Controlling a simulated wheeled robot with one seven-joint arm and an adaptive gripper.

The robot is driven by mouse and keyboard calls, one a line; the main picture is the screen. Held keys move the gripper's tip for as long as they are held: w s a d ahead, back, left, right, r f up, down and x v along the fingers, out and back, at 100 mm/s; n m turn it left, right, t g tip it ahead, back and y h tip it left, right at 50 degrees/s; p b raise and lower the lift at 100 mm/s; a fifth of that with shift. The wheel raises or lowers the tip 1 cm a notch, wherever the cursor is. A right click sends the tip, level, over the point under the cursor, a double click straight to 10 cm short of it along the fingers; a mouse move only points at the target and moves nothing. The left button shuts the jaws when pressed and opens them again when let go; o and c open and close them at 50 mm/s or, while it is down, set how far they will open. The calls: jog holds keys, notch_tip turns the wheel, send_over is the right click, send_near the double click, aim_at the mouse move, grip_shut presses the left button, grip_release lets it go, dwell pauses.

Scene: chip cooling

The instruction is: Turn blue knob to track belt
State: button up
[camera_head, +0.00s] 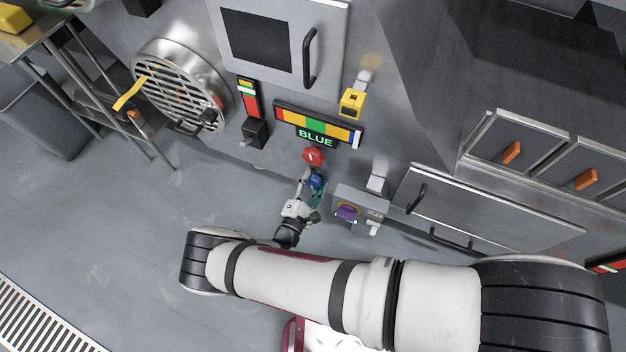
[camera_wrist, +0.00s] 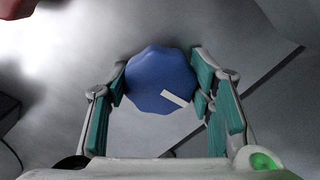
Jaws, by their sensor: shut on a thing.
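The blue knob (camera_wrist: 160,78) sits between the two teal-padded fingers of my gripper (camera_wrist: 163,90) in the wrist view, with a white mark at its lower right. My gripper is shut on it. In the head view the blue knob (camera_head: 316,181) shows low on the machine wall, partly hidden by my gripper (camera_head: 312,187). Above it is a red knob (camera_head: 313,156). A display panel (camera_head: 318,125) above that shows red, yellow and green bands, a blue-white end and the word BLUE.
A grey box with a purple knob (camera_head: 347,213) stands close to the right of my gripper. A round vent grille (camera_head: 181,87) and a black lever unit (camera_head: 255,131) are to the left. A yellow part (camera_head: 352,102) juts out above. The floor (camera_head: 130,230) at left is clear.

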jog(key=shift+m+p, duration=0.35)
jog(key=shift+m, duration=0.65)
jog(key=o, duration=1.2)
jog(key=shift+c, duration=0.2)
jog(key=v, duration=1.2)
jog(key=shift+s+d, duration=0.1)
jog(key=shift+s, duration=0.05)
